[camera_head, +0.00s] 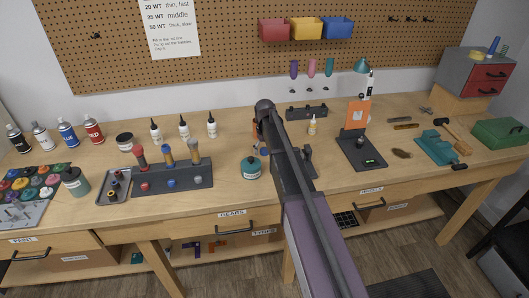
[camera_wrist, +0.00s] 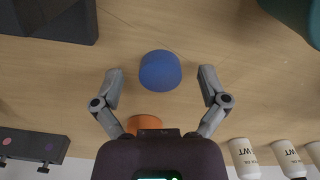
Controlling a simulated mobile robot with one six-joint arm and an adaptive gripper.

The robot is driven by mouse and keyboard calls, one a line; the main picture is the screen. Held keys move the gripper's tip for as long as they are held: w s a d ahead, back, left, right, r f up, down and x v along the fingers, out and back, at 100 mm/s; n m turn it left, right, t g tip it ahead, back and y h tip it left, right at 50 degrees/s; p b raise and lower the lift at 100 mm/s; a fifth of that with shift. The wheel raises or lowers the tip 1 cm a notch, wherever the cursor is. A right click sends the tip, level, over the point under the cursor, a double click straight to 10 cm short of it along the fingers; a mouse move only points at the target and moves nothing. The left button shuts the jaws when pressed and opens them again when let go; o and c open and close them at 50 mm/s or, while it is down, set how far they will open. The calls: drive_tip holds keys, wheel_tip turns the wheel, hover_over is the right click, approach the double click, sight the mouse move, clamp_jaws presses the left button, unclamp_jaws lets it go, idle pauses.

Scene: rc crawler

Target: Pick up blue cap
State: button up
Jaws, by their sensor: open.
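The blue cap (camera_wrist: 160,70) is a short round blue piece on the wooden bench in the wrist view. My gripper (camera_wrist: 160,78) is open, with one finger on each side of the cap and a clear gap on both sides. Whether the fingertips are down at the cap's height I cannot tell. In the head view a small bit of blue, likely the cap (camera_head: 257,148), shows beside my arm. My arm hides most of my gripper there.
An orange round piece (camera_wrist: 145,124) stands close to the cap, partly hidden by my gripper body. A teal jar (camera_head: 251,168) is nearby. White bottles (camera_wrist: 244,157), a dark rack (camera_wrist: 32,145) and a dark block (camera_wrist: 58,20) surround the spot. Bare wood lies around the cap.

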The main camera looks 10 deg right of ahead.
sight(265, 150)
drive_tip(key=c, duration=0.8)
drive_tip(key=shift+c, duration=0.2)
drive_tip(key=shift+r, duration=0.2)
wheel_tip(265, 150, up, 3)
drive_tip(key=p, duration=0.3)
drive_tip(key=s, duration=0.5)
drive_tip(key=s+d+r+p, duration=0.1)
drive_tip(key=s, duration=0.4)
drive_tip(key=s+d+p, duration=0.1)
drive_tip(key=s, duration=0.4)
drive_tip(key=shift+s+d+r, duration=0.2)
drive_tip(key=shift+s+r, duration=0.1)
drive_tip(key=shift+s, duration=0.1)
drive_tip(key=shift+d, duration=0.1)
